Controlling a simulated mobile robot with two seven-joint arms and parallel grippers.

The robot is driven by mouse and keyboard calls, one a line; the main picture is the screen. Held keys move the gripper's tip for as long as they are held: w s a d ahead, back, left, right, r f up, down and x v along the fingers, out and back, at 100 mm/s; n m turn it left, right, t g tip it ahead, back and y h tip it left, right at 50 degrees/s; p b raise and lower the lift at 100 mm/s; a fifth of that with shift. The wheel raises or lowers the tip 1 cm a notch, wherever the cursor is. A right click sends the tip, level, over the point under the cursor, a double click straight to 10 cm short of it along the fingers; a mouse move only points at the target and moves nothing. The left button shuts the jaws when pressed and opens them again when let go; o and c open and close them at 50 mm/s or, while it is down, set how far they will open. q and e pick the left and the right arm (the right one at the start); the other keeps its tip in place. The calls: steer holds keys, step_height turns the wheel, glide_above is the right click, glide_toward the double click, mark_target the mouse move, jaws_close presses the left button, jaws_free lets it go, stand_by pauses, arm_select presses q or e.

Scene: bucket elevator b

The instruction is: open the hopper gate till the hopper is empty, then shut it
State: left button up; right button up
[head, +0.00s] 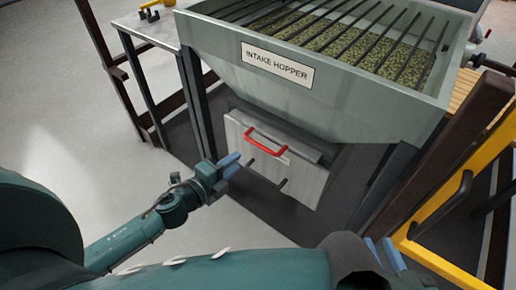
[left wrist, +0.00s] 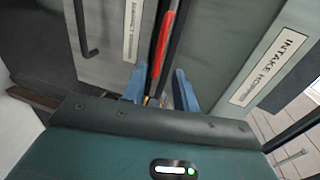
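The grey intake hopper (head: 215,55) holds a bed of green-brown grain (head: 330,30) under dark bars. Below it is a pale gate panel (head: 245,165) with a red handle (head: 267,141) on its upper part. My left gripper (head: 232,165) is left of and slightly below the handle, apart from it in the head view. In the left wrist view its blue fingers (left wrist: 159,88) are open, with the red handle (left wrist: 165,40) seen between and beyond them. My right gripper (head: 387,255) is low at the right, away from the hopper, its two blue fingers apart and empty. The gate opening is hidden.
A yellow frame (head: 435,215) with a dark handle stands at the right. The hopper's dark legs (head: 197,100) flank the gate. A light table (head: 150,28) stands at the back left. The floor at the left is clear.

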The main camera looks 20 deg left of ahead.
mark_target(257, 146)
arm_select(q)
steer(key=b+x, duration=0.1)
steer(key=x, duration=1)
steer(key=shift+w+d, duration=0.15)
steer(key=shift+w, duration=0.1)
steer(key=shift+c, duration=0.6)
jaws_close()
